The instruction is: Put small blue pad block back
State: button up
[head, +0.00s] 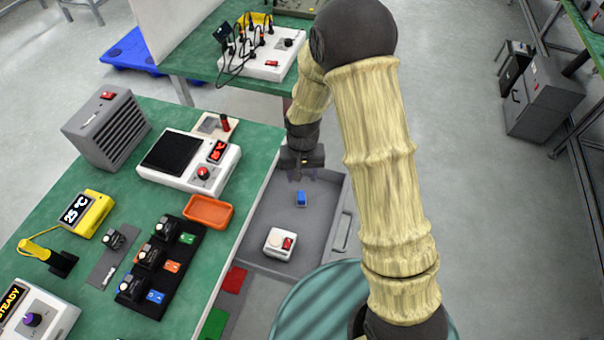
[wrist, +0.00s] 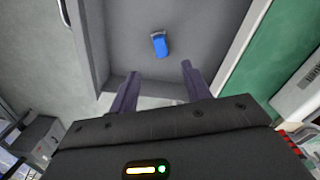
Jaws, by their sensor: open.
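The small blue pad block (head: 301,198) lies on the floor of a grey tray (head: 258,213) beside the green bench. In the wrist view the blue block (wrist: 160,45) has a grey end and sits beyond my fingertips, apart from them. My gripper (head: 306,175) is above the far part of the tray, behind the block in the head view. In the wrist view my gripper (wrist: 159,70) is open, with nothing between its two fingers.
A white box with a red switch (head: 280,244) also lies in the tray. On the green bench (head: 260,140) are an orange bin (head: 208,211), a black rack (head: 160,268) with several modules, a white hotplate-like device (head: 188,163) and a yellow temperature display (head: 82,214).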

dwell(0.3)
jog(key=s+d+r+t, duration=0.2)
jog(key=s+d+r, duration=1)
jog(key=r, duration=0.3)
jog(key=shift+s+d+r+m+t, duration=0.15)
jog(key=shift+d+r+m+t, duration=0.2)
jog(key=shift+d, duration=0.35)
jog(key=shift+c, duration=0.2)
